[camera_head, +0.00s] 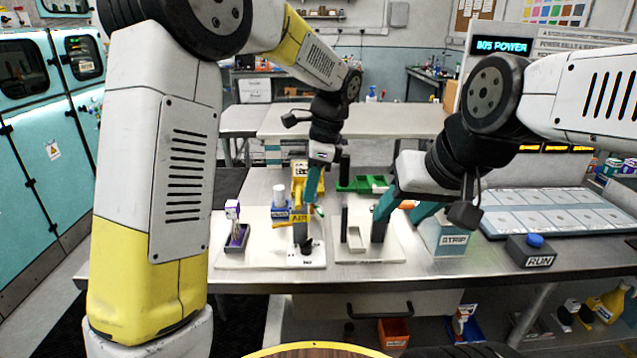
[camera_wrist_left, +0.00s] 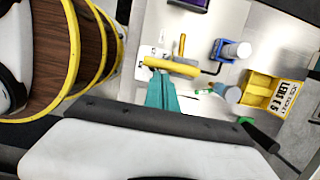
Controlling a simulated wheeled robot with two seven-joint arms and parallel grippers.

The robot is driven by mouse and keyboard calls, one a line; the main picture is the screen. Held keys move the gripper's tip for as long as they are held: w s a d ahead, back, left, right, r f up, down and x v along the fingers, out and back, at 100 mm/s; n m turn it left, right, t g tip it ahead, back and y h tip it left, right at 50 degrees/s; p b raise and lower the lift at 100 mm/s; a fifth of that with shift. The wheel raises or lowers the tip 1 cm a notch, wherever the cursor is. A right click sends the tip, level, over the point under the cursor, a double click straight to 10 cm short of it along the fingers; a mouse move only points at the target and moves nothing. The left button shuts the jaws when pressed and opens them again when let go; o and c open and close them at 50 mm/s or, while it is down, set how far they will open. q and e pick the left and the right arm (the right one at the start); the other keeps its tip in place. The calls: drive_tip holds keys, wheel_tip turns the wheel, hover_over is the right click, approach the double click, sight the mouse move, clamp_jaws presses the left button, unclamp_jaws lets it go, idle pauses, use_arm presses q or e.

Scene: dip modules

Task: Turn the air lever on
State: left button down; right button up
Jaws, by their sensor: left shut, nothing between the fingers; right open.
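A blue holder with a white cylinder (camera_head: 279,200) and a purple device (camera_head: 237,235) stand left of the lever. A yellow box (camera_wrist_left: 272,92) is nearby. Right are a green tray (camera_head: 362,184), the STRIP box (camera_head: 447,240) and the RUN button box (camera_head: 530,252).

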use_arm(q)
drive_tip(key=shift+s+a+m, duration=0.1)
drive_tip(key=shift+a+m, duration=0.2)
drive_tip(key=shift+m, duration=0.3)
idle(0.3)
drive_tip(key=m, duration=0.1)
drive_tip(key=a+m+t, duration=0.1)
drive_tip(key=m, duration=0.1)
drive_tip(key=shift+s+a, duration=0.25)
drive_tip(key=shift+a, duration=0.05)
drive_tip(key=shift+w+a+m+t+h, duration=0.3)
drive_tip(key=shift+a+m, duration=0.45)
drive_tip(key=shift+m, duration=0.8)
drive_tip(key=shift+w+a+m+t+h, duration=0.2)
drive_tip(key=shift+a+m, duration=0.55)
drive_tip(key=shift+m, duration=0.85)
drive_tip(key=shift+w+a+m+t+h, duration=0.3)
drive_tip(key=shift+a+m, duration=0.45)
drive_tip(key=shift+m, duration=0.8)
drive_tip(key=shift+w+a, duration=0.15)
drive_tip(key=shift+w, duration=0.1)
